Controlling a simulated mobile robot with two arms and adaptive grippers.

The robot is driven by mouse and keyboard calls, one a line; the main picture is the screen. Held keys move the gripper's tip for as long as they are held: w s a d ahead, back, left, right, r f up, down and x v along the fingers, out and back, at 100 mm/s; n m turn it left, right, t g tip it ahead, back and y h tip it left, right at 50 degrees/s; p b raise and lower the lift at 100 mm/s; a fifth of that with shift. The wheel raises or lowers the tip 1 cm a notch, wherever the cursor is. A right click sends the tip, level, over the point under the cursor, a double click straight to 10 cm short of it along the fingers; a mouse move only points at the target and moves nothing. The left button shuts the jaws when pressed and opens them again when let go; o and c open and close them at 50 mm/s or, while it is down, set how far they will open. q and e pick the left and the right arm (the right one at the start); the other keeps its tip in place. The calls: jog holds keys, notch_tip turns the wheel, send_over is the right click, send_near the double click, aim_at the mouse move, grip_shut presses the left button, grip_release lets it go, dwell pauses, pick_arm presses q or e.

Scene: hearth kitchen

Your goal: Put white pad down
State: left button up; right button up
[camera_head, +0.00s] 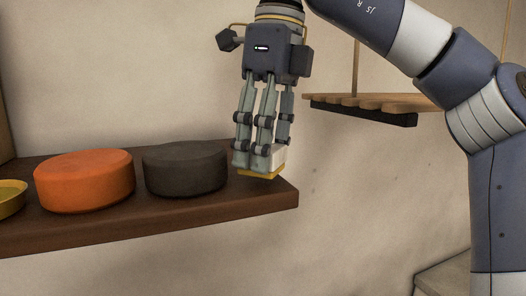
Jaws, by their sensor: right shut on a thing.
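The white pad (279,158) shows as a small pale block with a yellow layer (262,175) along its underside. My right gripper (262,158) points straight down and is shut on it. The pad is at the right end of the dark wooden shelf (180,214), close above its surface or touching it; I cannot tell which. The fingers hide part of the pad. My left gripper is not in view.
A dark grey round block (185,170) stands just left of my right gripper. An orange round block (84,182) and a yellow dish (10,198) sit further left. A slatted wooden rack (375,103) hangs behind on the right. The shelf ends just right of the pad.

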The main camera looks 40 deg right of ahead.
jog(key=shift+w+d+f, duration=0.15)
jog(key=shift+w+f, duration=0.1)
jog(key=shift+f, duration=0.5)
jog(key=shift+s, duration=0.15)
jog(key=shift+f, duration=0.1)
jog(key=o, duration=0.7)
jog(key=shift+o, duration=1.1)
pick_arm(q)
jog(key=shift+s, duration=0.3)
